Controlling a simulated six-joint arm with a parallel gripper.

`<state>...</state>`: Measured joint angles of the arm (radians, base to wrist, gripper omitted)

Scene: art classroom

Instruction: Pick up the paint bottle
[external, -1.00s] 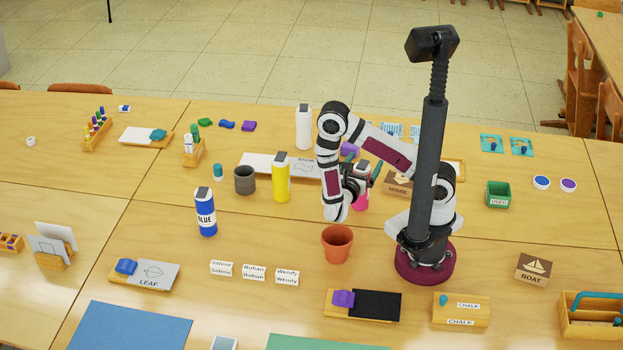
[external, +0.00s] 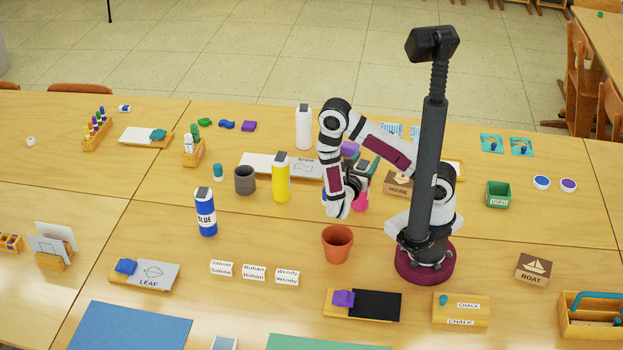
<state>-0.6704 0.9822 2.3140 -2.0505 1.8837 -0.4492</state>
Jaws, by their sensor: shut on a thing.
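A pink paint bottle (external: 361,204) stands behind my wrist, partly hidden by it. My gripper (external: 362,178) is around its upper part and shut on it; the fingertips are small and partly covered in this view. I cannot tell any gap between the bottle and the table. Other paint bottles stand upright: a blue one (external: 206,213) at the left, a yellow one (external: 282,178) left of my gripper, and a white one (external: 303,128) farther back.
A terracotta pot (external: 337,245) stands in front of my gripper, and a grey cup (external: 245,181) left of the yellow bottle. A wooden house block (external: 398,184) is just right of the pink bottle. The table is clear between the blue bottle and the pot.

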